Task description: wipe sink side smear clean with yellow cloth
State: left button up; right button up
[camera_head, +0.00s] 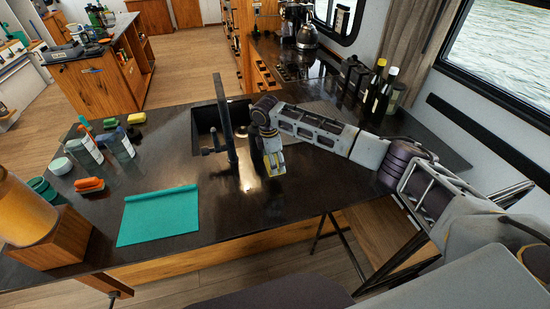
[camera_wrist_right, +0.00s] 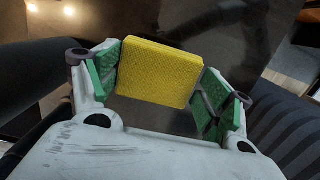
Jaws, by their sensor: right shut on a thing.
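My right gripper (camera_head: 270,160) hangs over the dark counter, just right of the black faucet (camera_head: 228,135) and at the near side of the sink (camera_head: 205,125). It is shut on the yellow cloth (camera_wrist_right: 158,72), which looks like a folded, flat block between the green finger pads in the right wrist view. In the head view only a small yellow part of the cloth (camera_head: 281,160) shows by the fingers. I cannot tell whether the cloth touches the counter. I cannot make out the smear among the shiny reflections. My left gripper is not in view.
A teal mat (camera_head: 158,215) lies front left. Orange brushes (camera_head: 90,185), bottles (camera_head: 121,145) and a yellow-green sponge (camera_head: 137,118) stand or lie at the left. Dark bottles (camera_head: 380,95) stand back right. The counter in front of the gripper is clear.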

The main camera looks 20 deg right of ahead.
jog(key=shift+r, duration=0.85)
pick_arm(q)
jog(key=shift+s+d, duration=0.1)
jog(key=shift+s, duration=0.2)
